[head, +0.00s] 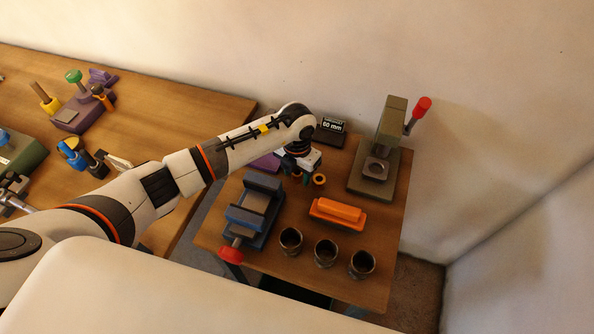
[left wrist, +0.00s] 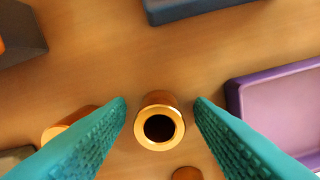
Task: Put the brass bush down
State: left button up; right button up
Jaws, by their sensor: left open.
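The brass bush (left wrist: 160,122) stands upright in the left wrist view, its dark bore facing the camera. It sits between the two teal fingers of my left gripper (left wrist: 160,105), with a visible gap on each side. The gripper is open. In the head view my left gripper (head: 298,177) is low over the back of the small wooden table. A similar brass piece (head: 319,181) shows just right of the fingers there. The bush between the fingers cannot be made out clearly in the head view. My right gripper is not in view.
A purple tray (left wrist: 235,100) lies beside the gripper. A blue vice (head: 255,208), an orange block in its tray (head: 338,212), several dark cups (head: 326,252), a press (head: 374,175) and a small display (head: 331,127) stand around. Another brass piece (left wrist: 187,173) shows near the bush.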

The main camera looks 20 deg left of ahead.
aim_at(297, 172)
pick_arm(q)
jog(key=shift+r, duration=0.4)
notch_tip(297, 172, up, 12)
jog(key=b, duration=0.3)
jog(key=shift+f, duration=0.25)
